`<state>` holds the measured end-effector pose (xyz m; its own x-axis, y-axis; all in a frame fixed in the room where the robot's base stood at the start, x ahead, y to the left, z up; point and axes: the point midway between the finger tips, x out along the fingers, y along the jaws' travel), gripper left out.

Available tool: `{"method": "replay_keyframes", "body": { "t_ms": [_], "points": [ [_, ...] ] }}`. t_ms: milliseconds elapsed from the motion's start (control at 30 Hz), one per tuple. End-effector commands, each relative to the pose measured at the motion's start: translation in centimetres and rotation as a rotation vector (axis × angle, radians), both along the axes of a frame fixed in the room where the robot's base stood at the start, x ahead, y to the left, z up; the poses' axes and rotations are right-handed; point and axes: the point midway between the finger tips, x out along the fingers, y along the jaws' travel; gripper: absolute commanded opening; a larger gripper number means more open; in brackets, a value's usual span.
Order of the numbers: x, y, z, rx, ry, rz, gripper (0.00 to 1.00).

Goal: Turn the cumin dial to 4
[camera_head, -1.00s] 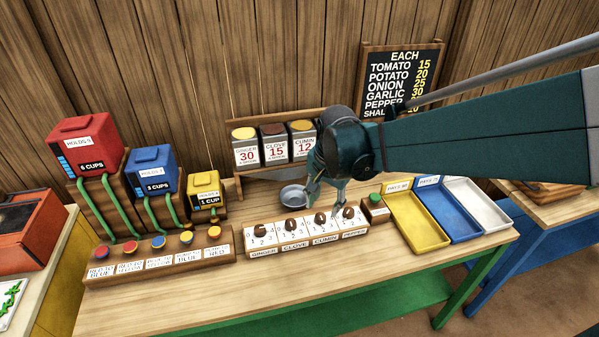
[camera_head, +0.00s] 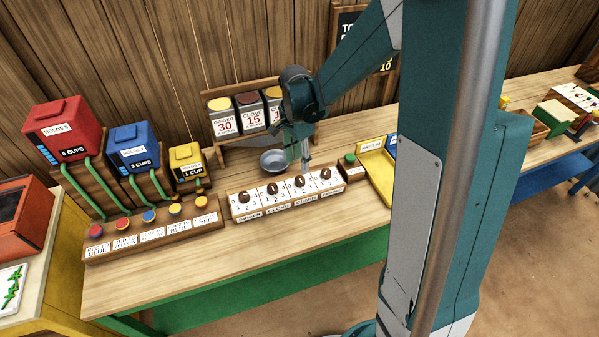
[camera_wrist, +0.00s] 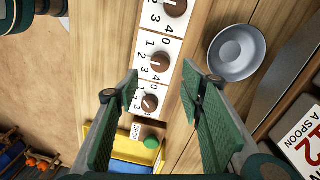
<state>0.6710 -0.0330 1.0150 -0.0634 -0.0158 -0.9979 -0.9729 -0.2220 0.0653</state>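The cumin dial (camera_head: 299,182) is a round brown knob on a white numbered plate, third from the left in the row on the dial panel (camera_head: 249,215). In the wrist view the cumin dial (camera_wrist: 160,62) lies between the clove dial (camera_wrist: 175,6) and the pepper dial (camera_wrist: 150,104). Its pointer setting is too small to read surely. My gripper (camera_head: 299,162) is above and just behind the panel, near the cumin and pepper dials. In the wrist view its two green-padded fingers (camera_wrist: 158,84) are wide apart with nothing between them, apart from the knobs.
A grey bowl (camera_head: 274,160) stands behind the panel. A green button (camera_head: 350,158) is right of it, beside a yellow tray (camera_head: 376,175). The spice rack (camera_head: 235,142) stands behind. Colored buttons (camera_head: 149,216) are at left. The front tabletop is clear.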

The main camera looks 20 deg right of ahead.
Motion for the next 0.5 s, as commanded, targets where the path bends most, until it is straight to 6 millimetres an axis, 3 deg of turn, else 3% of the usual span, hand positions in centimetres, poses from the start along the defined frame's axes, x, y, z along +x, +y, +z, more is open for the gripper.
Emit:
{"method": "replay_keyframes", "body": {
  "t_ms": [500],
  "points": [
    [0.28,-0.09,-0.45,-0.002,0.014,-0.028,0.39]
  ]
}}
